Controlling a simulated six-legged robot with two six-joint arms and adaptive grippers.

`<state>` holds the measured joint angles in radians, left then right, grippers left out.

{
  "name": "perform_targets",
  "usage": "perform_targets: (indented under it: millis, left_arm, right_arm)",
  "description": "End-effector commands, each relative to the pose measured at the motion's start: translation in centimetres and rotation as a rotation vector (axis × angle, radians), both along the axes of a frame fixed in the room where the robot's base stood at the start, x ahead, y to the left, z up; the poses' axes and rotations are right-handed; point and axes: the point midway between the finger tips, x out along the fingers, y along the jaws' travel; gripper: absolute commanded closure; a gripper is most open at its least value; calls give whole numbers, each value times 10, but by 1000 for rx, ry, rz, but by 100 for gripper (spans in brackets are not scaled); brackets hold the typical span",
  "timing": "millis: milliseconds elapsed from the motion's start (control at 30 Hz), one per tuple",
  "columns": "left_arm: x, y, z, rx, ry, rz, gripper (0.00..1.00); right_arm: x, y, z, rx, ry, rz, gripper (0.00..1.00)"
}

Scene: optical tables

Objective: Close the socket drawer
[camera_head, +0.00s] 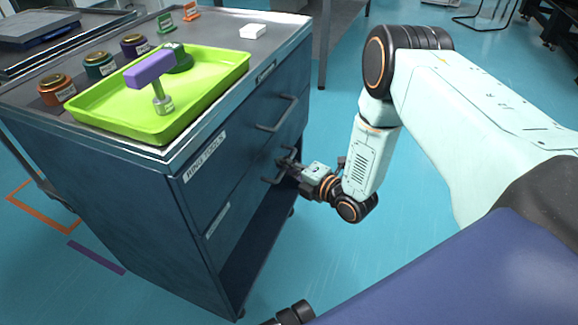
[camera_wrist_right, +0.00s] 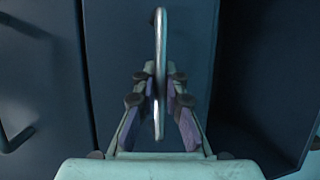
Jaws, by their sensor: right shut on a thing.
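A dark blue tool cart stands at left in the head view. Its side has an upper drawer (camera_head: 245,135) and a lower drawer (camera_head: 238,190), each with a bar handle and a label; I cannot read the lower label (camera_head: 217,220). My right gripper (camera_head: 284,166) is at the lower drawer's handle (camera_head: 268,180). In the right wrist view, the gripper (camera_wrist_right: 160,85) has its fingers on both sides of the handle (camera_wrist_right: 160,35), shut on it. The lower drawer looks nearly flush with the cart; any small gap is hard to judge. My left gripper is not in view.
The cart top holds a green tray (camera_head: 215,92) with a purple-headed tool (camera_head: 150,70), several labelled round containers (camera_head: 57,88) and a white block (camera_head: 253,31). Below the lower drawer is an open shelf space (camera_head: 255,245). The blue floor (camera_head: 400,260) right of the cart is clear.

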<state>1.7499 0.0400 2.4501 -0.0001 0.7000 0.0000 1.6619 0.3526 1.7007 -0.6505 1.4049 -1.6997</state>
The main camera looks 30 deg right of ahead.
Motion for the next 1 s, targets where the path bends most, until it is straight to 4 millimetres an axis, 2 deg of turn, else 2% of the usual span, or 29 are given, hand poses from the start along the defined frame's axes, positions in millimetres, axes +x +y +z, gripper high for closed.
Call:
perform_targets:
  millis: [33,67,333,700,833,1000]
  left_arm:
    - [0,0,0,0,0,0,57]
    - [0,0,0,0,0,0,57]
    - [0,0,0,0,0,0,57]
    - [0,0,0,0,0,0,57]
    - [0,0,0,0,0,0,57]
    - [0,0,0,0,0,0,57]
  right_arm:
    - [2,2,2,-1,-4,8,100]
    - [2,2,2,-1,-4,8,89]
    - [1,1,1,-1,-4,6,66]
    - [-4,-1,2,-1,-1,3,66]
    - [-21,-8,4,1,0,0,66]
    - [-54,-19,11,2,1,-3,66]
